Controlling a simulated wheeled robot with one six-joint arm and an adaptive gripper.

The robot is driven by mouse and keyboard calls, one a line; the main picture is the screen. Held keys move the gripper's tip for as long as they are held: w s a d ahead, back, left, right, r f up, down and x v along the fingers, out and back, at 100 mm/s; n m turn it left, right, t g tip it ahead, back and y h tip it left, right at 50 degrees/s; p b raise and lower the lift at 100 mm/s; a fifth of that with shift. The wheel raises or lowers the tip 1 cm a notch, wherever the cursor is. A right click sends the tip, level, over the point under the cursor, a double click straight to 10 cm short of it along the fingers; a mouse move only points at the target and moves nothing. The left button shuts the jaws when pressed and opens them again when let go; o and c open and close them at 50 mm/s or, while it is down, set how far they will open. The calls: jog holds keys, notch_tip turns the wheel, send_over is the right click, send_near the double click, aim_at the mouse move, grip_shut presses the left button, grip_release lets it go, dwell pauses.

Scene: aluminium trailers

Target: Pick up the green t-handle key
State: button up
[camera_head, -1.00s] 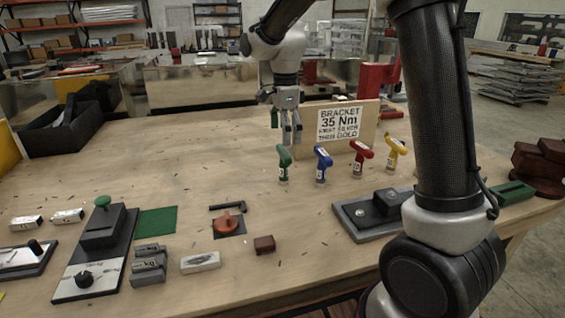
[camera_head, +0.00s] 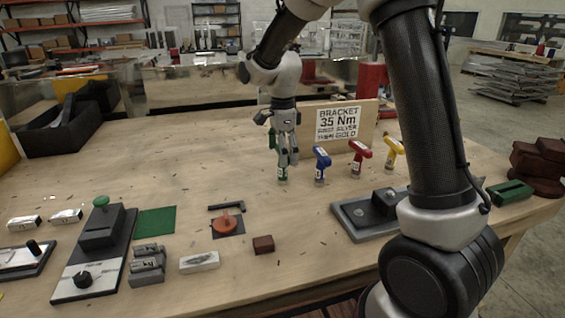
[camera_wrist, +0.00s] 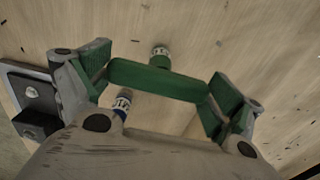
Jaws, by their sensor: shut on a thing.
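The green t-handle key (camera_head: 283,174) stands upright on the wooden table, first from the left in a row of t-handle keys. My gripper (camera_head: 286,152) is down over its top and hides much of the handle in the head view. In the wrist view the green handle (camera_wrist: 158,80) spans between the two green-padded fingers of my gripper (camera_wrist: 160,88), which is shut on its ends. The key's silver-ringed lower end (camera_wrist: 160,52) shows beyond the handle. I cannot tell whether it is clear of the table.
The blue key (camera_head: 321,165) stands close on the right, then the red key (camera_head: 360,158) and the yellow key (camera_head: 393,152). A wooden board with a bracket sign (camera_head: 339,123) stands behind. A grey fixture (camera_head: 372,216) lies front right.

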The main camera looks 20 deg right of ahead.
notch_tip(320, 180, up, 10)
jog(key=shift+r, duration=0.1)
dwell(0.4)
dwell(0.6)
